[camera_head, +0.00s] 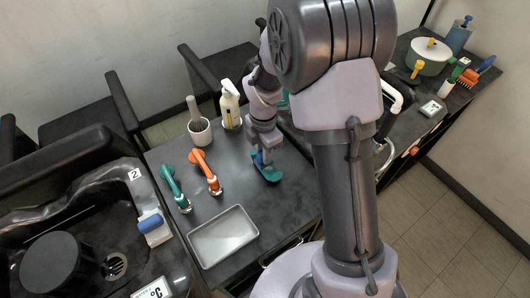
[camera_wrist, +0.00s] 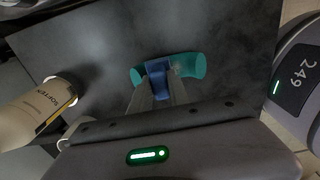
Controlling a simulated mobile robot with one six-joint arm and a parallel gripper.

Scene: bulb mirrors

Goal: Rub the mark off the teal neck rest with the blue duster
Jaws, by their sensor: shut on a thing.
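The teal neck rest (camera_head: 269,175) lies on the dark counter below my gripper, and its curved ends show in the wrist view (camera_wrist: 196,66). My gripper (camera_head: 262,157) is shut on the blue duster (camera_wrist: 158,82), which is over the middle of the neck rest. The duster appears to be on or just above the neck rest; I cannot tell if they touch.
A white pump bottle (camera_head: 230,104) and a cup with a brush (camera_head: 199,129) stand behind on the left. Teal (camera_head: 175,188) and orange (camera_head: 206,171) handled tools and a metal tray (camera_head: 222,237) lie left and in front. A black basin (camera_head: 100,240) is at far left.

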